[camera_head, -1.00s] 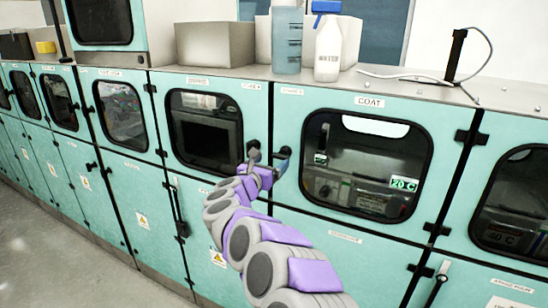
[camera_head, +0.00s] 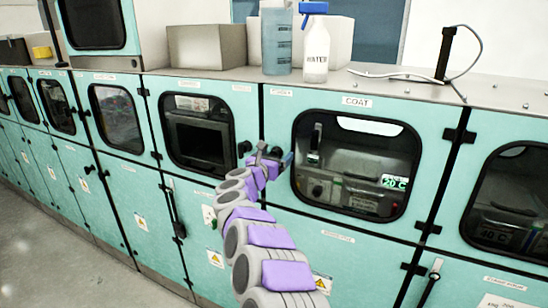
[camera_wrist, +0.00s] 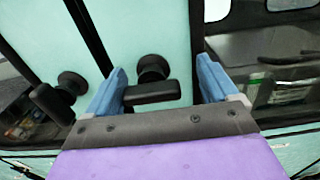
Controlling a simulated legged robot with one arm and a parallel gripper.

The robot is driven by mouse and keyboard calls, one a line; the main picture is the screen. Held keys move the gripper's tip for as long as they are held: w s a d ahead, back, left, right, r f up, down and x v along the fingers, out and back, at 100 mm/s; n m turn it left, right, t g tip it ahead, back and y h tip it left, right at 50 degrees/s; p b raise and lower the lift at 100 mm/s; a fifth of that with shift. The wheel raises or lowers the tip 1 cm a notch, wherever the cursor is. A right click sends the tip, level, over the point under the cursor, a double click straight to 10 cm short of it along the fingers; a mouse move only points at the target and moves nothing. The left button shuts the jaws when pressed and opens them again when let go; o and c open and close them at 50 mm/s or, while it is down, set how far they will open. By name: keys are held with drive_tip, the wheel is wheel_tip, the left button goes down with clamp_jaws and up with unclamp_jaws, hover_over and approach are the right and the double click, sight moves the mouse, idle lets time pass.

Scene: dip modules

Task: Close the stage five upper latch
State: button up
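A black latch (camera_wrist: 152,90) with a round base and a short bar handle is mounted on the teal door panel, right of a dark door seam. My gripper (camera_wrist: 161,72) is open, with its two blue fingers on either side of this latch's handle. I cannot tell whether they touch it. A second black latch (camera_wrist: 58,97) is left of the seam, outside the fingers. In the head view my gripper (camera_head: 271,157) is at the left edge of the door labelled COAT (camera_head: 278,165) and hides most of the right latch; the left latch (camera_head: 244,148) shows beside it. No stage number is legible.
The COAT door's window (camera_head: 355,165) is right of my gripper. Another door with a dark window (camera_head: 200,140) is to the left. A blue-capped WATER bottle (camera_head: 316,50), a blue translucent container (camera_head: 277,42) and a grey box (camera_head: 206,47) stand on the countertop above.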

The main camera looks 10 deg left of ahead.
drive_tip(key=shift+s+a, duration=0.1)
drive_tip(key=shift+a, duration=0.75)
drive_tip(key=c, duration=0.6)
drive_tip(key=shift+d, duration=0.2)
drive_tip(key=shift+c, duration=1.2)
drive_tip(key=n+p, duration=0.2)
drive_tip(key=n, duration=0.2)
drive_tip(key=shift+n, duration=0.3)
drive_tip(key=n+p, duration=0.1)
drive_tip(key=n, duration=0.1)
drive_tip(key=shift+a+f+n, duration=0.1)
drive_tip(key=shift+n, duration=0.3)
drive_tip(key=shift+c, duration=0.3)
